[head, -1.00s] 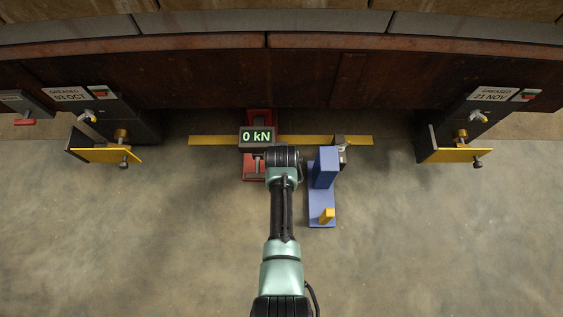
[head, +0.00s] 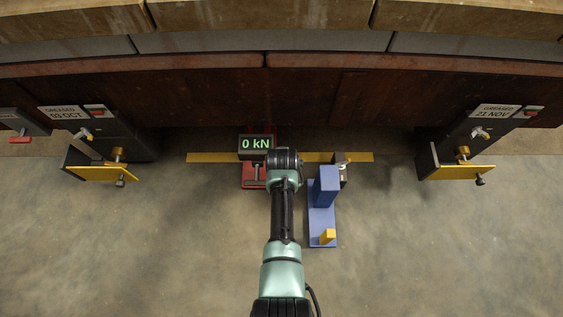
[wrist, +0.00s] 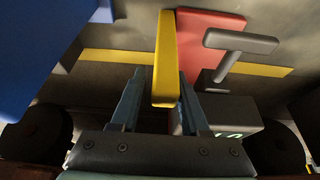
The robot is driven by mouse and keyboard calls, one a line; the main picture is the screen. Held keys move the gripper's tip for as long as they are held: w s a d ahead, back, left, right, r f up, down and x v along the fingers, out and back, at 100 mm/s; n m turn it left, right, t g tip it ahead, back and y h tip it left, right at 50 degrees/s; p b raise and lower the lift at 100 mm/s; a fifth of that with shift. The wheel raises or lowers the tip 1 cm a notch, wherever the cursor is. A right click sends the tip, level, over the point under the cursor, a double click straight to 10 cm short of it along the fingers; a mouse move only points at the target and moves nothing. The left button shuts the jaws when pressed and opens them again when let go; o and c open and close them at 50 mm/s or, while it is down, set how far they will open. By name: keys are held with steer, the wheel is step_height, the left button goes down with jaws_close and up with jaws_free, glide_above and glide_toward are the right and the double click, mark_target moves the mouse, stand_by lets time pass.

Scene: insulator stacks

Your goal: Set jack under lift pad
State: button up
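The red jack (head: 250,183) stands on the floor close to the dark beam, with a grey T-handle (head: 257,172) and a box reading 0 kN (head: 255,143). In the wrist view its red body (wrist: 212,25) and grey T-handle (wrist: 240,42) show right of my fingers. Contact at the left finger is hard to see. In the head view my wrist hides the fingers. I cannot make out the lift pad.
A blue stand (head: 324,187) with a yellow block (head: 328,236) is close on the right, beside a small dark block (head: 341,175). A yellow strip (head: 215,157) crosses the floor. The dark beam (head: 200,95) overhangs behind; grey units with yellow plates (head: 103,173) flank it. Front floor is clear.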

steer(key=shift+a, duration=0.4)
steer(key=shift+r, duration=0.1)
steer(key=p+v, duration=1)
steer(key=v, duration=0.2)
steer(key=shift+s+d+r+p, duration=0.2)
steer(key=shift+d+r+p, duration=0.1)
steer(key=shift+r+p, duration=0.1)
